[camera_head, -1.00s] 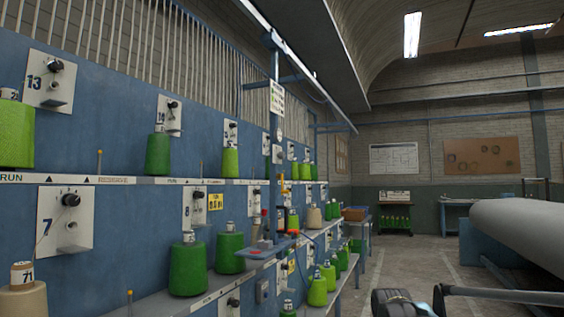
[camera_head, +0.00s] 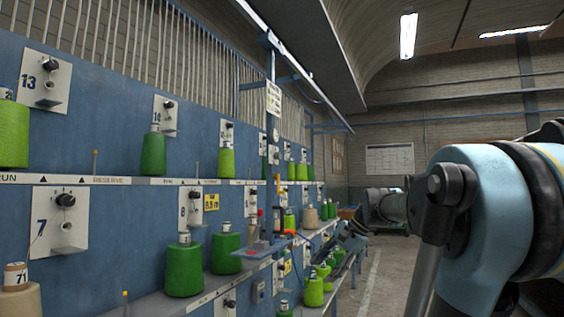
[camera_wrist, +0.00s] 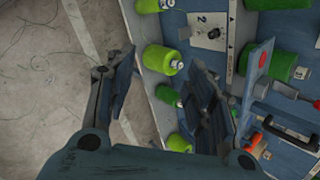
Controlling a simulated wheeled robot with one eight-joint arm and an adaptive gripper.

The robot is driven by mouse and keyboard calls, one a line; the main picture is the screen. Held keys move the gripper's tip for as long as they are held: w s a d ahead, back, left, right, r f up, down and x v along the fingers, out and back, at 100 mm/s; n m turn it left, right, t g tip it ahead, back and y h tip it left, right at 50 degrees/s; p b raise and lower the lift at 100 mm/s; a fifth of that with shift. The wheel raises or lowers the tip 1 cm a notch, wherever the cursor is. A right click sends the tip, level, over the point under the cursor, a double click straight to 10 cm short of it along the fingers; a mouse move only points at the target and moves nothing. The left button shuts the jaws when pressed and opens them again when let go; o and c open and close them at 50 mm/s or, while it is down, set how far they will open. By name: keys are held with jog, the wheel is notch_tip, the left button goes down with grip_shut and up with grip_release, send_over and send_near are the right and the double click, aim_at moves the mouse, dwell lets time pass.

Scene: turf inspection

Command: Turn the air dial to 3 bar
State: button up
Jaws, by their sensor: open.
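My gripper (camera_wrist: 160,85) is open and empty, its two dark fingers spread wide in the wrist view. In the head view my gripper (camera_head: 350,237) is small and dark, beside the shelf of green cones. I cannot surely identify the air dial. A small round gauge (camera_head: 276,136) is on the blue post in the head view, too small to read. Below it is an orange-yellow pipe (camera_head: 278,190). In the wrist view a black knob (camera_wrist: 214,34) sits on the white panel marked 2 (camera_wrist: 200,20), apart from my fingers. No 3 bar mark is readable.
A blue tray (camera_head: 262,250) juts from the rack near the post. Green yarn cones (camera_head: 184,268) stand along the shelves; one cone (camera_wrist: 160,58) shows between my fingers in the wrist view. The aisle floor (camera_head: 385,265) is open to the right.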

jog(key=w+a+r+m+t+y, duration=0.1)
jog(key=w+r+m+y, duration=0.25)
jog(key=w+r, duration=0.55)
jog(key=w+a+r+m+y, duration=0.2)
jog(key=w+r+m, duration=0.2)
jog(key=w+r, duration=0.55)
jog(key=m+t+y, duration=0.2)
jog(key=m+y, duration=0.3)
jog(key=m, duration=0.1)
send_near(281, 157)
jog(key=shift+h, duration=0.25)
jog(key=x, duration=0.9)
jog(key=shift+s+a+r, duration=0.15)
jog(key=shift+a+r, duration=0.1)
jog(key=c, duration=1.1)
